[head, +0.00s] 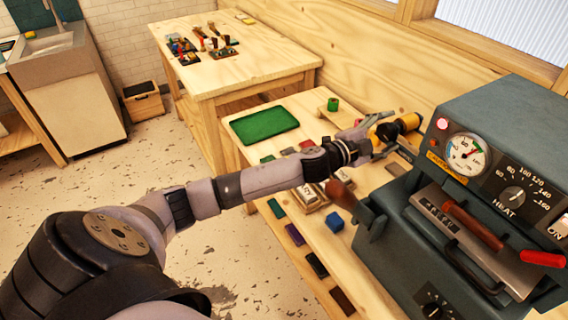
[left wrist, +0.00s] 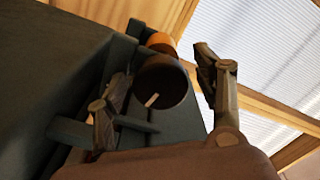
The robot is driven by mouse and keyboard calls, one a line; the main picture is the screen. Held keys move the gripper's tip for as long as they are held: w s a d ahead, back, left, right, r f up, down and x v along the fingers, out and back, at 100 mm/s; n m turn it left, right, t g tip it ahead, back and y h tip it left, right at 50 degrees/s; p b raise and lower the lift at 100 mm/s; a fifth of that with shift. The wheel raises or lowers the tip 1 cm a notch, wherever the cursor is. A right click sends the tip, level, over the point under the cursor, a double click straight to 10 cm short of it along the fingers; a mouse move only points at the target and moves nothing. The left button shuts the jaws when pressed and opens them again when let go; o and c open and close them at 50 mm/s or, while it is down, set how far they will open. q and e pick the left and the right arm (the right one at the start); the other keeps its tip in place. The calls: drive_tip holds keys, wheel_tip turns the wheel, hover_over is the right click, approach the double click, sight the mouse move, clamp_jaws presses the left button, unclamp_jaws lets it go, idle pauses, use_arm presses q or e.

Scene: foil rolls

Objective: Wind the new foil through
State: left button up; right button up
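The grey foil press (head: 479,199) stands at the right of the head view, with a dial, a heat knob and red-handled levers. A gold foil roll (head: 410,122) with a dark end sits at its far left side. My left gripper (head: 378,137) reaches across the table to this roll. In the left wrist view a dark round end (left wrist: 163,88) lies between the spread fingers, with an orange roll part (left wrist: 161,42) behind it. A gap shows between the roll and the right-hand finger. Whether the other finger touches is unclear. My right gripper is out of view.
A green roll (head: 333,104) stands on a small wooden block behind my arm. A green tray (head: 264,124), colored blocks (head: 294,234) and a blue block (head: 335,222) lie on the table. A second table (head: 223,68) with tools is behind. The press crowds the right side.

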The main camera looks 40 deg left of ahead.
use_arm(q)
drive_tip(key=n, duration=0.4)
drive_tip(key=shift+b, duration=0.3)
drive_tip(key=n+b, duration=0.1)
drive_tip(key=n, duration=0.3)
drive_tip(key=shift+w+d, duration=0.1)
drive_tip(key=b+v, duration=0.6)
drive_tip(key=v, duration=1.1)
drive_tip(key=a+f+n+g+y, duration=0.1)
drive_tip(key=a+f, duration=0.3)
drive_tip(key=f, duration=0.5)
drive_tip(key=a+f+n+g+y+p, duration=0.1)
drive_tip(key=a+f+n+y, duration=0.1)
drive_tip(key=a+f, duration=0.3)
drive_tip(key=a+f+n+g+y+p, duration=0.1)
drive_tip(key=a+f, duration=0.4)
drive_tip(key=f, duration=0.9)
drive_tip(key=shift+g+y, duration=0.5)
drive_tip(key=shift+y, duration=0.8)
drive_tip(key=shift+w+a+r, duration=0.1)
drive_tip(key=shift+r, duration=0.05)
